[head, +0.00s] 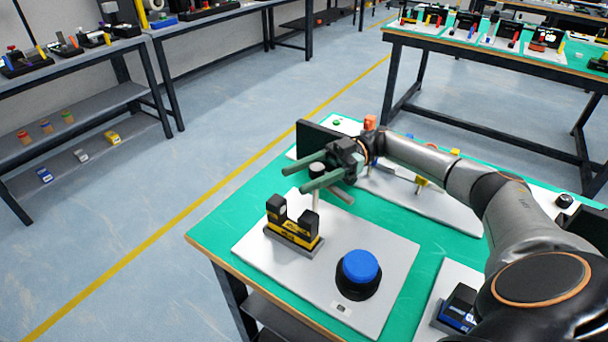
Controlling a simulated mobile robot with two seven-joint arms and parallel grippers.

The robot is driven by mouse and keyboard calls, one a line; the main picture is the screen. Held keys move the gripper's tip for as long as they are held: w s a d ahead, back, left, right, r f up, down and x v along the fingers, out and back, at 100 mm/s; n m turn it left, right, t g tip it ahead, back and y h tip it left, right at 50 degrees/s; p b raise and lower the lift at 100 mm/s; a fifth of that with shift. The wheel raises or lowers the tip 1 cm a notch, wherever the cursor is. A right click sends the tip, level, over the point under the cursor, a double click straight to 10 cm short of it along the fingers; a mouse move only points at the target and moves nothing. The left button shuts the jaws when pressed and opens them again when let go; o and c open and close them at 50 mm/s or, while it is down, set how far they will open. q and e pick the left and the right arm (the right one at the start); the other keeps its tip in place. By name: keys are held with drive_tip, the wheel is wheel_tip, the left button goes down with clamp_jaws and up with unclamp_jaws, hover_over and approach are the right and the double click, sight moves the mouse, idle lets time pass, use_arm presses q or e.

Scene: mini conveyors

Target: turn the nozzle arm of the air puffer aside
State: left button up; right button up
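My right gripper (313,174) reaches over the back of the near white board. Its two grey-green fingers point left and stand apart. My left gripper is not in view.
On the same white board (262,258) stand a yellow and black fork-shaped unit (293,233) and a blue button (361,266) on a black base. A dark upright panel (312,139) stands behind the gripper. Green table top is bare to the left.

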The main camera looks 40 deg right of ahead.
drive_tip(key=shift+o, duration=0.3)
drive_tip(key=shift+r, duration=0.1)
drive_tip(key=shift+r, duration=0.35)
drive_tip(key=s+a+r+p, duration=0.2)
drive_tip(key=s+a+r, duration=0.6)
drive_tip(key=s+r, duration=0.3)
drive_tip(key=shift+s+r, duration=0.25)
drive_tip(key=shift+r, duration=0.3)
